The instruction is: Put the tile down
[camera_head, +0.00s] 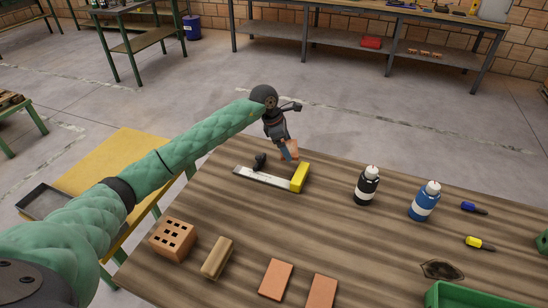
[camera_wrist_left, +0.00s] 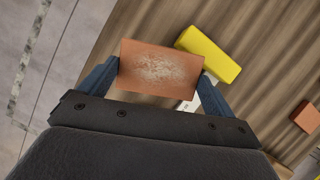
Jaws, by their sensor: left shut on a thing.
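My left gripper (camera_head: 288,152) is shut on a terracotta tile (camera_head: 291,148) near the far edge of the wooden table (camera_head: 330,230). In the left wrist view the tile (camera_wrist_left: 160,68) sits between the two blue fingers, with a pale rough patch on its face. Whether the tile touches the table cannot be told. Two more terracotta tiles lie at the table's front, a left one (camera_head: 276,279) and a right one (camera_head: 321,292). My right gripper is not in view.
A yellow block (camera_head: 300,177) and a pale metal strip (camera_head: 262,178) lie close to the held tile. A black bottle (camera_head: 367,186) and a blue bottle (camera_head: 424,201) stand to the right. A holed brick (camera_head: 172,239) and tan block (camera_head: 217,258) are front left. The table's middle is clear.

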